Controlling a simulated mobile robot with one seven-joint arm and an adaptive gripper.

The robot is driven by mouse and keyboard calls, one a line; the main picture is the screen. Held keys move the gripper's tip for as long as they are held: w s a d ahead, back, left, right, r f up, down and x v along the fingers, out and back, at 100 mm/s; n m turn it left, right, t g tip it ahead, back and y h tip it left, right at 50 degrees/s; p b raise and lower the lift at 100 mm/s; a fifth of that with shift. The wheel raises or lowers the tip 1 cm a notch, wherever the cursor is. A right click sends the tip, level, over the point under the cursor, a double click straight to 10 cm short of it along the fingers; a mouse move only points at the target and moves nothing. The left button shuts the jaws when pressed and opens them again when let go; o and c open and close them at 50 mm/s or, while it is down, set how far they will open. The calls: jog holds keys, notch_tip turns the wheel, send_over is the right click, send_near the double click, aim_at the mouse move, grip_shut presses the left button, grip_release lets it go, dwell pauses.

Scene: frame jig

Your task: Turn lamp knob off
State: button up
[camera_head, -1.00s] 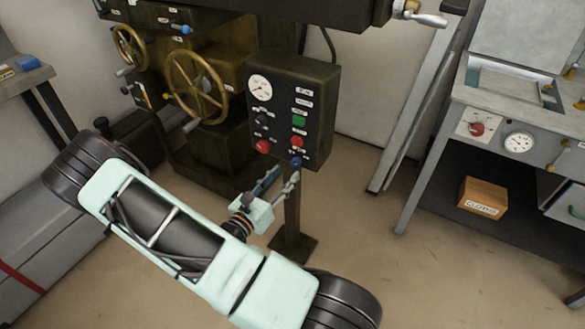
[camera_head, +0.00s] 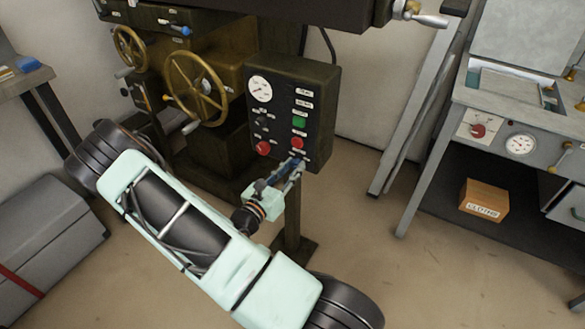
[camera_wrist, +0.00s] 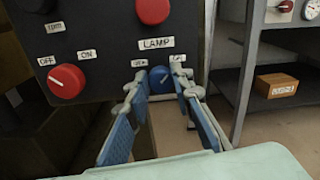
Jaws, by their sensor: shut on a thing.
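The lamp knob (camera_wrist: 160,79) is a round blue knob at the lower edge of the dark control panel (camera_head: 321,97). It sits under the LAMP label (camera_wrist: 156,43) in the wrist view, with a small position label on each side, too small to read surely. A light mark on its face seems to tilt to the upper right. My gripper (camera_head: 290,168) is at the knob, with one blue-padded finger on each side of it, shut on it. In the head view the fingers mostly hide the knob.
A red knob (camera_wrist: 66,82) with OFF and ON labels sits left of the lamp knob, and another red control (camera_wrist: 152,10) is above it. A handwheel (camera_head: 196,87) is left of the panel. A workbench (camera_head: 500,110) stands at right, with open floor between.

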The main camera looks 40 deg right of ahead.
jog(key=shift+r+n+p, duration=0.1)
jog(key=shift+n+p, duration=0.2)
jog(key=shift+p, duration=0.05)
grip_shut()
jog(key=n+p, duration=0.2)
jog(key=n, duration=0.1)
jog(key=n+p, duration=0.3)
jog(key=n, duration=0.2)
jog(key=n+p, duration=0.2)
jog(key=n, duration=0.6)
jog(key=n+p, duration=0.1)
jog(key=shift+f, duration=0.25)
jog(key=shift+n, duration=0.5)
jog(key=o, duration=1)
grip_release()
jog(key=shift+t, duration=0.4)
